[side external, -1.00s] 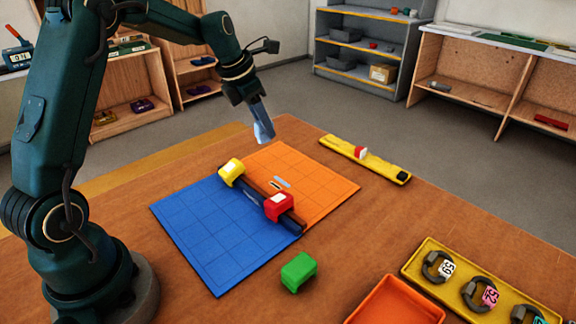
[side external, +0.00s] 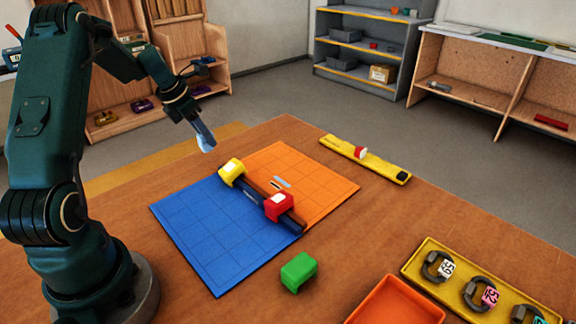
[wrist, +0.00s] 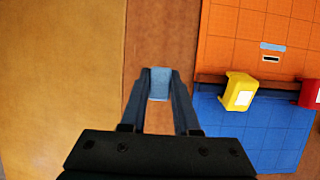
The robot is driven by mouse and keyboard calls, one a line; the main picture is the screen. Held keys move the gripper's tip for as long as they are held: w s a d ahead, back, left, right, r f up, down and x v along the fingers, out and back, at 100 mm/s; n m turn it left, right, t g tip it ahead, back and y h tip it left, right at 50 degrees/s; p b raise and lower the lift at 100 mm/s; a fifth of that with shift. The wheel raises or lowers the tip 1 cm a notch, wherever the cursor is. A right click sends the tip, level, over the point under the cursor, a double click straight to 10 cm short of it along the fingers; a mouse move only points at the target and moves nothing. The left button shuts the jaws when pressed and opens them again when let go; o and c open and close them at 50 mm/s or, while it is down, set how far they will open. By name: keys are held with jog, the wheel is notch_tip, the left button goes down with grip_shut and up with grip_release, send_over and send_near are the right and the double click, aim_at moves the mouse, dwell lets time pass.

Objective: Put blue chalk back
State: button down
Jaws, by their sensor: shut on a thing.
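My gripper (side external: 203,138) is shut on a light blue piece, the blue chalk (wrist: 159,83), and holds it up between the fingertips. In the side external view the chalk (side external: 206,145) shows as a pale end below the fingers. It is left of the blue and orange gridded mat. In the wrist view it is over bare brown table, left of the mat (wrist: 222,40). A small light blue strip (side external: 281,182) and a dark-and-white mark lie on the orange half.
A dark bar across the mat carries a yellow block (side external: 232,172) and a red block (side external: 278,206). A green block (side external: 299,272), an orange tray (side external: 350,318), a yellow tray of tagged rings (side external: 412,262) and a yellow strip (side external: 385,171) lie around it. Table left of the mat is clear.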

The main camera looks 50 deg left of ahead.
jog(key=shift+f, duration=1.3)
jog(key=shift+f, duration=0.2)
jog(key=c, duration=0.7)
grip_release()
jog(key=shift+o, duration=0.2)
jog(key=shift+r, duration=0.1)
